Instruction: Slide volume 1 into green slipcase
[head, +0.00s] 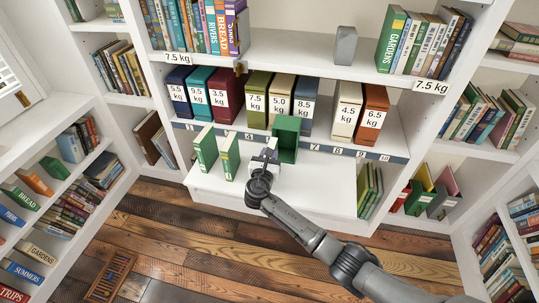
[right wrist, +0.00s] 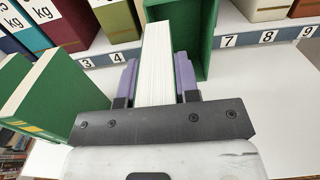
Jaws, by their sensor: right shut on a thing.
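The green slipcase (head: 286,138) stands upright on the white lower ledge, its open side facing me. It also shows in the right wrist view (right wrist: 207,38), just beyond the held book. My right gripper (head: 267,158) is shut on a green book (right wrist: 154,72), with purple fingers on both covers and white page edges towards the camera. The book's far end is at the slipcase's left part; I cannot tell whether it is inside. Its number is hidden. Two other green volumes, a left one (head: 205,148) and a right one (head: 229,157), stand to the left. My left gripper is not in view.
Weight-labelled slipcases, including an olive one (head: 257,98) and an orange one (head: 371,112), line the shelf behind a numbered strip (head: 320,146). The white ledge (head: 325,190) is clear right of the slipcase. Bookshelves stand on both sides.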

